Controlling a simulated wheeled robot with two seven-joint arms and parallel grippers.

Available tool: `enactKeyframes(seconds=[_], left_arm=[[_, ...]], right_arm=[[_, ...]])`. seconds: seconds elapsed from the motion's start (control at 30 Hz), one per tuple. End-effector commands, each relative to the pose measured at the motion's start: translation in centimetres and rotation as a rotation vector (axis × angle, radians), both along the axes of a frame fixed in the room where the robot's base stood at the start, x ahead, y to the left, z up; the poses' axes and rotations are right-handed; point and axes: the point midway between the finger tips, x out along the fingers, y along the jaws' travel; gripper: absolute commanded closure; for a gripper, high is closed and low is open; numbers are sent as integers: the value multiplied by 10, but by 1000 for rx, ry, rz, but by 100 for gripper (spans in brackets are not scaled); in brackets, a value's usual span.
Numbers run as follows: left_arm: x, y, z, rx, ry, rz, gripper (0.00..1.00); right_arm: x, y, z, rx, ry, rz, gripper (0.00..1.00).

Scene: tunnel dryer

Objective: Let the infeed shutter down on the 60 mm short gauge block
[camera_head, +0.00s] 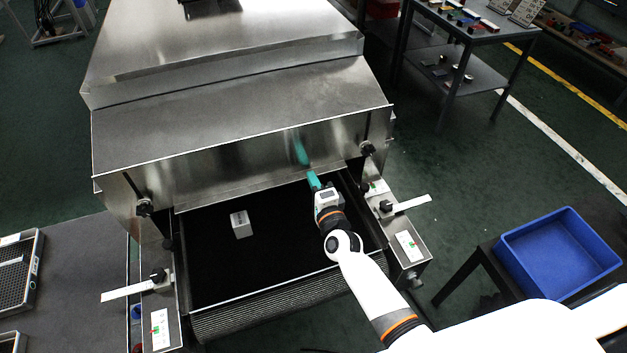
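The infeed shutter (240,168) is the shiny steel front panel under the dryer's hood, with a black knob at its left (144,207) and right (367,149) ends. A small pale grey gauge block (240,225) stands on the black belt (270,265) just in front of the shutter's lower edge in the picture. Whether any of it lies under the shutter is unclear. My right gripper (313,181) has its teal fingers at the shutter's lower edge, right of the block and apart from it. Finger opening and any contact are unclear. My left gripper is out of view.
White levers with black knobs flank the belt at left (128,292) and right (410,203). A blue bin (560,255) stands on a stand at right. A dark table with a black tray (22,270) is at left. A parts table (480,30) stands at back right.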

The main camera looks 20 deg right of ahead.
Motion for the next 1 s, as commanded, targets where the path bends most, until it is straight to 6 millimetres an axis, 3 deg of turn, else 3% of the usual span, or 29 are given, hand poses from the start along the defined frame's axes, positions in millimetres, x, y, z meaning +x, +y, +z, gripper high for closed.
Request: enactKeyframes(seconds=[0.67, 0.83, 1.0], left_arm=[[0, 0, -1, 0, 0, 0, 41], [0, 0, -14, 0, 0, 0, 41], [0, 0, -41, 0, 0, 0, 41]], right_arm=[[1, 0, 1, 0, -5, -1, 100], [1, 0, -13, 0, -4, -1, 100], [0, 0, -43, 0, -1, 0, 100]])
